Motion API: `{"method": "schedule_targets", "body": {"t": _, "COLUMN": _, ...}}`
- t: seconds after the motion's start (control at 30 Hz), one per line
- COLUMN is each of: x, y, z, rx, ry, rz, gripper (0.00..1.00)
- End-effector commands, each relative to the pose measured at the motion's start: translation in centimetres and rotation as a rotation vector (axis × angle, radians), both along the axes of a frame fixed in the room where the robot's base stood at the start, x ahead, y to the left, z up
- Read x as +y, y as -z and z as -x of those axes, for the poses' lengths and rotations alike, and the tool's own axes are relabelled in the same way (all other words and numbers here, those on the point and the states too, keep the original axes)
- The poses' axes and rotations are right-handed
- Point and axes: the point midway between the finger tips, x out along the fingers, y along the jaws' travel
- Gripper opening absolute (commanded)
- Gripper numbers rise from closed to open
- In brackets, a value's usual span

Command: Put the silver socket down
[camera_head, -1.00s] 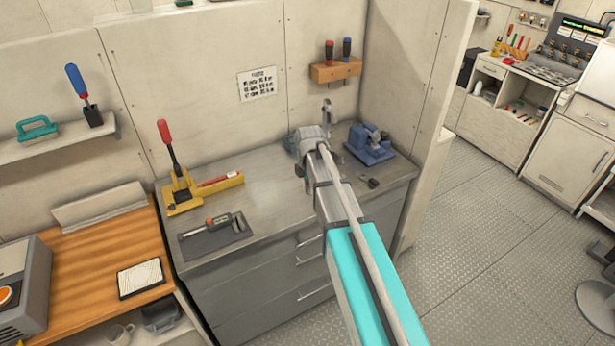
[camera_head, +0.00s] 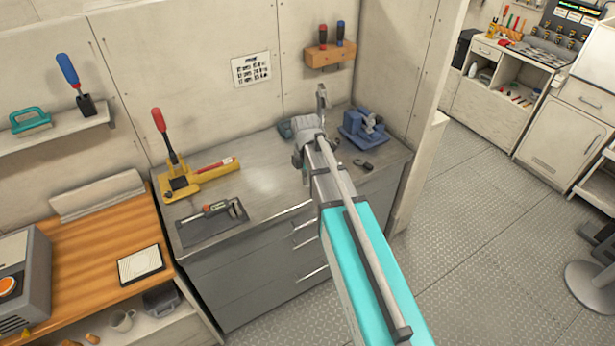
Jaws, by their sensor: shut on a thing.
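My gripper (camera_head: 308,132) is at the far end of my arm, over the back right of the grey workbench (camera_head: 265,200). It is shut, but its fingertips are mostly hidden by my own wrist and arm. The silver socket cannot be made out; what is in the jaws is hidden from this view. My gripper is left of the blue vise (camera_head: 362,128), and how high it is above the bench top cannot be told.
Small dark parts (camera_head: 363,164) lie in front of the vise. A yellow tool with a red handle (camera_head: 175,183) stands at the bench's left, behind a dark tray (camera_head: 212,225). A wooden screwdriver rack (camera_head: 330,54) hangs behind. The bench's middle is clear.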

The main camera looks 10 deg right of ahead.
Motion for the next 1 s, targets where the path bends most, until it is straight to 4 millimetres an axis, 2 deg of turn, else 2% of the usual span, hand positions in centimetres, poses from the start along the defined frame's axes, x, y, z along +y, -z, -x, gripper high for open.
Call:
{"method": "schedule_targets", "body": {"t": 0.17, "x": 0.0, "y": 0.2, "z": 0.0, "rx": 0.000, "ry": 0.000, "rz": 0.000, "gripper": 0.00}}
{"method": "schedule_targets", "body": {"t": 0.5, "x": 0.0, "y": 2.5, "z": 0.0, "rx": 0.000, "ry": 0.000, "rz": 0.000, "gripper": 0.00}}
{"method": "schedule_targets", "body": {"t": 1.0, "x": 0.0, "y": 2.4, "z": 0.0, "rx": 0.000, "ry": 0.000, "rz": 0.000, "gripper": 0.00}}
